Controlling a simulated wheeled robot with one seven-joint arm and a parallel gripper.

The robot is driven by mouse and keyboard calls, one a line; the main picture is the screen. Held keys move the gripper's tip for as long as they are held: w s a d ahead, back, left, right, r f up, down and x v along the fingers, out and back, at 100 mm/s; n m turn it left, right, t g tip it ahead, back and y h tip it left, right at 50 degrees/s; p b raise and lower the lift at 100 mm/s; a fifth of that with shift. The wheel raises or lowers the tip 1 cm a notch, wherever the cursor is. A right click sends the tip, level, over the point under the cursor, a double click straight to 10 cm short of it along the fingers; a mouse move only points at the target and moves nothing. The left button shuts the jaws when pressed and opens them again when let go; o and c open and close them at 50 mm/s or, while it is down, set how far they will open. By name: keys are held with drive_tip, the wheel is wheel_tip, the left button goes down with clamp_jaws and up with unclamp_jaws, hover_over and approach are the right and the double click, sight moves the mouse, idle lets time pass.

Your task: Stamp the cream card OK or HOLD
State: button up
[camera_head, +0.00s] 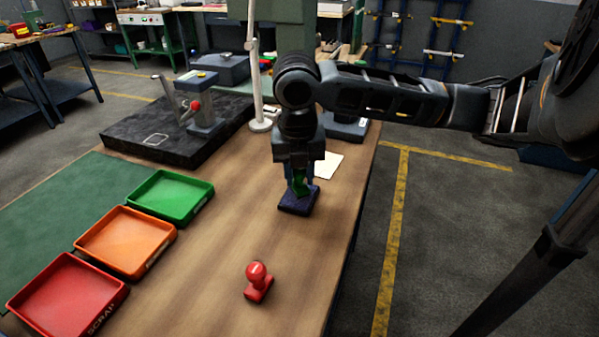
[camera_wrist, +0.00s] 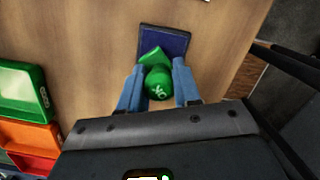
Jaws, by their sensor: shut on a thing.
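My gripper (camera_head: 300,172) is shut on the green stamp (camera_head: 299,184), whose knob reads OK in the wrist view (camera_wrist: 159,87). The stamp is over the dark blue ink pad (camera_head: 296,207), which also shows in the wrist view (camera_wrist: 176,40). The stamp's base is turned relative to the pad; I cannot tell whether it touches the pad. The cream card (camera_head: 328,167) lies on the bench behind and to the right of the pad, partly hidden by my gripper. A red stamp (camera_head: 257,281) stands alone nearer the front of the bench.
Green (camera_head: 204,197), orange (camera_head: 170,241) and red (camera_head: 118,300) trays line the bench's left side. A dark slab with a gauge stand (camera_head: 135,150) and a white lamp post (camera_head: 255,80) stand behind. Bare wood lies between the trays and the pad.

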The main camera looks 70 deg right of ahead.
drive_tip(key=shift+f+b, duration=0.6)
idle(1.8)
drive_tip(key=shift+r+p, duration=2.5)
drive_tip(key=shift+r, duration=1.1)
